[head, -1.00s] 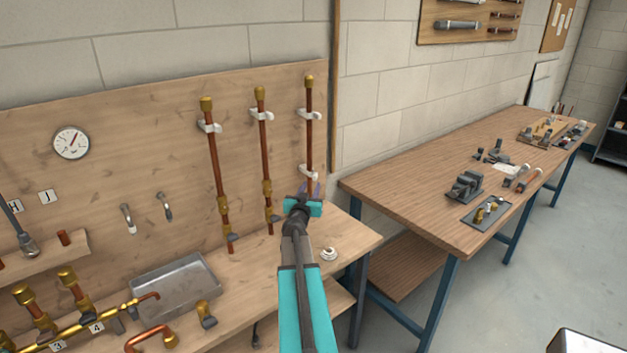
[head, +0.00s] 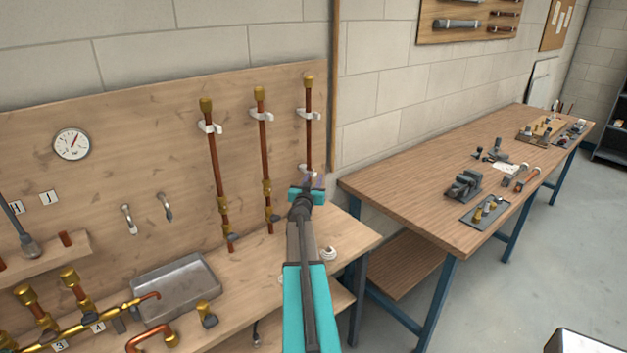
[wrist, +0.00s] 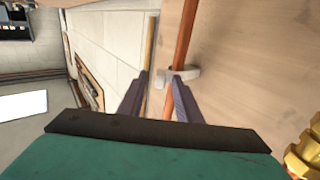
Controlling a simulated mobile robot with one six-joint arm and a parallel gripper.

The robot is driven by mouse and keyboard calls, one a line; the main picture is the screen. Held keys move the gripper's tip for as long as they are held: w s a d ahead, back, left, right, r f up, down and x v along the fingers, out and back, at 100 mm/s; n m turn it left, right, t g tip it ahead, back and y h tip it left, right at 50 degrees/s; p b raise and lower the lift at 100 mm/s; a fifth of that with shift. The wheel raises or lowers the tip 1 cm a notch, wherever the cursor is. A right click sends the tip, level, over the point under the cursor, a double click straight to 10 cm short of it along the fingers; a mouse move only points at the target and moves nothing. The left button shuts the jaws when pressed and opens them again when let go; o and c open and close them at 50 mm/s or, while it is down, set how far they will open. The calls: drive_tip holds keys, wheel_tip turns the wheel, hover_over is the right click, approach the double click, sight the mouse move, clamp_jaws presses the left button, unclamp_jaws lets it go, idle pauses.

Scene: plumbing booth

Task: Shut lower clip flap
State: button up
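The right copper pipe (head: 309,125) stands upright on the wooden backboard, with a white upper clip (head: 308,113) and a white lower clip (head: 309,168). My gripper (head: 309,183) is just below the lower clip and hides the pipe's lower part. In the wrist view, the lower clip (wrist: 190,72) sits around the pipe (wrist: 184,45), and its pale flap end (wrist: 161,77) sticks out to the left. My gripper's two fingers (wrist: 158,88) are apart and empty, with the flap end showing between their tips. Whether a finger touches it, and how far the flap stands open, I cannot tell.
Two more clipped pipes (head: 264,145) (head: 214,160) stand to the left. A metal tray (head: 176,285) and brass fittings lie on the bench below. A small white round part (head: 328,253) lies beside my arm. A wooden table (head: 400,190) stands to the right.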

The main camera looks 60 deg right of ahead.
clamp_jaws()
